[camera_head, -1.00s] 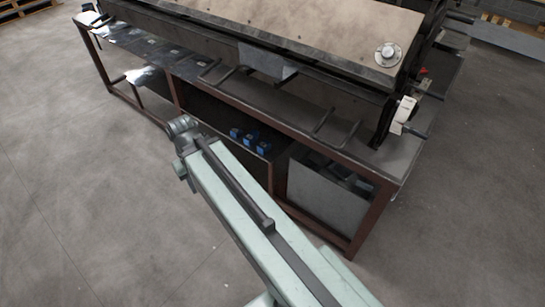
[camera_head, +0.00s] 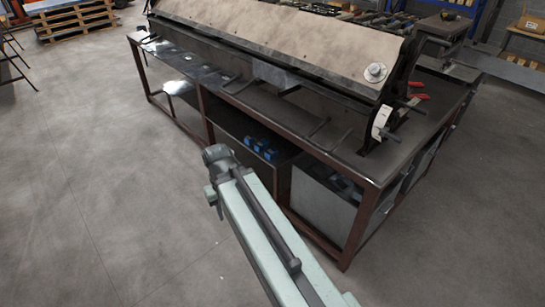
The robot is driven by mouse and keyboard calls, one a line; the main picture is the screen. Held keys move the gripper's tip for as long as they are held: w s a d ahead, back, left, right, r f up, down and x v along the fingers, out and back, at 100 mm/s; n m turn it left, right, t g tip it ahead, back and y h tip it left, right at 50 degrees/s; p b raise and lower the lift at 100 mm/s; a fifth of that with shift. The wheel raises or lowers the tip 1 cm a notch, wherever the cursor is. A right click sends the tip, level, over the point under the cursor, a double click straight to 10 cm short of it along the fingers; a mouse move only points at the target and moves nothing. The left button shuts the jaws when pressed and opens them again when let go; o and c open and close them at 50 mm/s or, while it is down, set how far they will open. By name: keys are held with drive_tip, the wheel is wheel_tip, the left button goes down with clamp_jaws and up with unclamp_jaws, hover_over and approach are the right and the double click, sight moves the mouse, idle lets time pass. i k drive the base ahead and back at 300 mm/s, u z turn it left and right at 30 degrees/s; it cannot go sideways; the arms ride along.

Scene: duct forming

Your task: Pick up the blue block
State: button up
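Several small blue blocks sit in a row on a dark shelf under the bench; one blue block (camera_head: 270,154) is at the right end of the row, and another blue block (camera_head: 249,140) is at the left end. I cannot tell which one is meant. My arm reaches up from the bottom right, and its far end, at the left of the shelf, is apart from the blocks in the picture. My gripper's fingers cannot be made out, so its state does not show.
A long bench (camera_head: 325,148) with a brown metal frame carries a large sheet-bending machine (camera_head: 300,35). A grey metal panel (camera_head: 318,205) closes part of the bench's underside. Wooden pallets (camera_head: 78,20) lie at the back left. The concrete floor at left is clear.

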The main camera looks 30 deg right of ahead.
sight(271, 153)
drive_tip(key=z, duration=0.15)
drive_tip(key=i, duration=0.95)
drive_tip(key=u, duration=0.4)
drive_tip(key=i, duration=0.95)
drive_tip(key=u, duration=0.6)
drive_tip(key=k, duration=0.9)
drive_tip(key=u, duration=0.2)
drive_tip(key=i, duration=0.9)
drive_tip(key=z, duration=0.05)
